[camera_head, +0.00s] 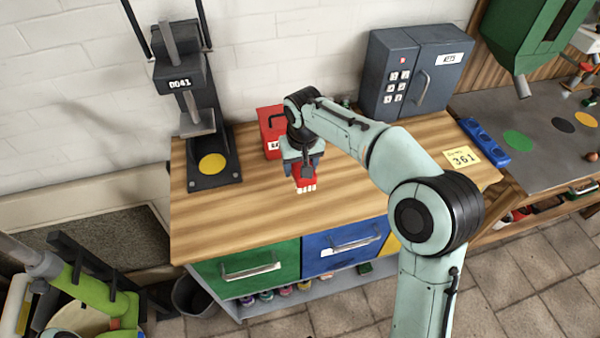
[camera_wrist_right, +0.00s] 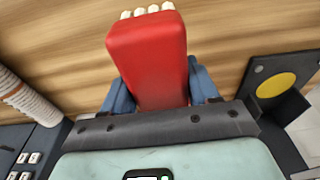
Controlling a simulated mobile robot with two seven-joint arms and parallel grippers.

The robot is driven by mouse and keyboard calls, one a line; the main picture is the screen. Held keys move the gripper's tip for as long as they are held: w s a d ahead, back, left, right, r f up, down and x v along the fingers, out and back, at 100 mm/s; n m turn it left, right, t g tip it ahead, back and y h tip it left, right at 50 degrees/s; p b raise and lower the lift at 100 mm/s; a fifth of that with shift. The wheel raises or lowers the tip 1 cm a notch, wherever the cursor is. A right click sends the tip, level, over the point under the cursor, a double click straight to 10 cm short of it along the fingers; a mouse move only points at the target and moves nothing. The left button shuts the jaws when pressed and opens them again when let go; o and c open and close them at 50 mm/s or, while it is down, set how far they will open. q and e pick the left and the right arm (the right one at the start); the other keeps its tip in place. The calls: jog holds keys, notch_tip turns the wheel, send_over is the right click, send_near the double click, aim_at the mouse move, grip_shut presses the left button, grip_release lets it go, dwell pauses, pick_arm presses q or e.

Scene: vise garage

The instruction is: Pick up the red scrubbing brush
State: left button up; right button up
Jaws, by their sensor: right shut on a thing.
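The red scrubbing brush (camera_head: 306,179) has a red body and pale bristle tufts. It is between the fingers of my right gripper (camera_head: 302,172), over the wooden workbench (camera_head: 240,215). In the right wrist view the brush (camera_wrist_right: 148,60) extends out from between the blue fingers of my right gripper (camera_wrist_right: 160,95), bristles at its far end. The right gripper is shut on it. I cannot tell whether the brush still touches the bench top. My left gripper is not in view.
A red box (camera_head: 270,130) stands close behind the gripper. A dark press with a yellow disc (camera_head: 212,164) is at the left. A grey key safe (camera_head: 415,75) stands at the back right, near a yellow note (camera_head: 461,157). The bench front is clear.

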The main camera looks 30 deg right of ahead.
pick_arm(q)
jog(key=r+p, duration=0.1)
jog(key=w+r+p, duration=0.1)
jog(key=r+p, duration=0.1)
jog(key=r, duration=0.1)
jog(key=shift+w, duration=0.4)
pick_arm(e)
notch_tip(320, 180, up, 15)
jog(key=shift+f, duration=0.15)
jog(key=o, duration=0.6)
jog(key=c, duration=0.4)
